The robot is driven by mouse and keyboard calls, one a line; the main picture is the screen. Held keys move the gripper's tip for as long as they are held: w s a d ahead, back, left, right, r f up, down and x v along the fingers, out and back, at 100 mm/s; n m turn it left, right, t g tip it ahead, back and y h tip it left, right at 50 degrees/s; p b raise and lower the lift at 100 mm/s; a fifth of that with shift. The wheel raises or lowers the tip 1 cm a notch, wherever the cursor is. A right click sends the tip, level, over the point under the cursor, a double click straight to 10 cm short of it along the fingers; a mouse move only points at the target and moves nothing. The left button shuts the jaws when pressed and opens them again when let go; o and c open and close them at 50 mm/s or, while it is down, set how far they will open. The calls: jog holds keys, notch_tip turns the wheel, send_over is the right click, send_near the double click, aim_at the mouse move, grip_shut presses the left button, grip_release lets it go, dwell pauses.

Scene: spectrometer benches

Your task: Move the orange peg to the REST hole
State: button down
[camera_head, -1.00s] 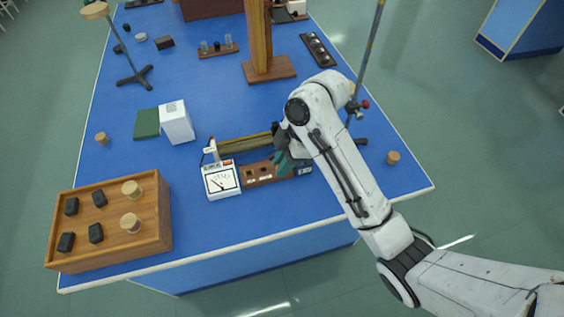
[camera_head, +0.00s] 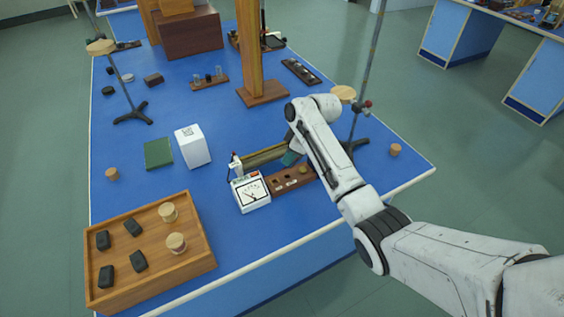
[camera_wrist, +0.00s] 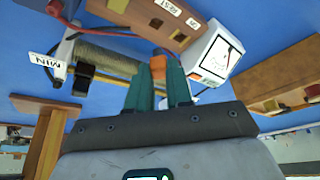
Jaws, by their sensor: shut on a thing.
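In the wrist view my gripper (camera_wrist: 158,92) has its green fingers shut on the orange peg (camera_wrist: 158,67). The peg shows between the fingertips, apart from the wooden hole board (camera_wrist: 138,18). That board has dark square holes; a REST label (camera_wrist: 172,8) and another small label (camera_wrist: 192,22) lie along its edge. In the head view the board (camera_head: 279,191) sits right of the white meter (camera_head: 250,193). My gripper (camera_head: 290,158) is just behind the board there, partly hidden by my arm, and the peg cannot be made out.
A rheostat (camera_wrist: 110,58) with a MIN label (camera_wrist: 42,66) lies beside the board, close to my gripper. The meter (camera_wrist: 212,52) has wires near it. A wooden tray (camera_head: 150,277) stands at the front left. A tall wooden post (camera_head: 248,45) and a rod stand (camera_head: 366,85) rise behind.

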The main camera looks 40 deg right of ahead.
jog(key=shift+a+f+b, duration=0.1)
jog(key=shift+f+b, duration=0.55)
jog(key=shift+f, duration=0.1)
jog(key=shift+f+b, duration=2.1)
jog(key=shift+f, duration=0.45)
jog(key=c, duration=0.9)
grip_release()
jog(key=shift+c, duration=0.2)
jog(key=v, duration=1.1)
jog(key=shift+f, duration=0.2)
